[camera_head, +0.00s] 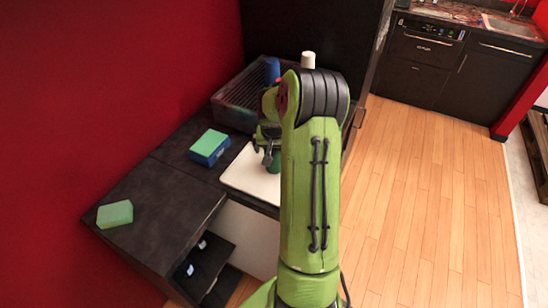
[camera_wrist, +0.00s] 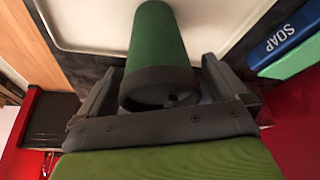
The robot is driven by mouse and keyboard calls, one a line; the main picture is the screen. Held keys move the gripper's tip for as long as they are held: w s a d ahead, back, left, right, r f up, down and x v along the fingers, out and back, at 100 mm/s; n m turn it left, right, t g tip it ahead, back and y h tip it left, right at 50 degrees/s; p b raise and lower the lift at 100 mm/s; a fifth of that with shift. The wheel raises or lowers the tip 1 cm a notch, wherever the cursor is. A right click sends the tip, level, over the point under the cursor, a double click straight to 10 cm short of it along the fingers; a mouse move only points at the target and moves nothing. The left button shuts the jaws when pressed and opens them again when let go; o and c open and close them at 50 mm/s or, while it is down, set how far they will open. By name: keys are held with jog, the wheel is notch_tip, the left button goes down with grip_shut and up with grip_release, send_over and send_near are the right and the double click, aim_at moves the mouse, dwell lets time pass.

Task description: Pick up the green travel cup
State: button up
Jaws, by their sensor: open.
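The green travel cup (camera_wrist: 157,45) has a dark band at the end nearest the wrist camera. In the head view a small part of the cup (camera_head: 275,163) shows on the white tray (camera_head: 237,178), beside my arm, which hides much of it. My gripper (camera_wrist: 160,82) is open, with one finger on either side of the cup's dark end in the wrist view. I cannot tell whether either finger touches it. In the head view my gripper (camera_head: 267,145) is at the cup.
A blue-and-green soap box (camera_head: 209,148) stands left of the tray. A green block (camera_head: 115,213) lies at the dark counter's near left end. Behind are a dark crate (camera_head: 232,98), a blue item (camera_head: 272,70) and a white one (camera_head: 308,60). The wooden floor at right is clear.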

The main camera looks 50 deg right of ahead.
jog(key=shift+w+d+f, duration=0.15)
jog(key=shift+f, duration=0.15)
jog(key=c, duration=0.7)
jog(key=shift+o, duration=0.2)
jog(key=shift+r, duration=0.1)
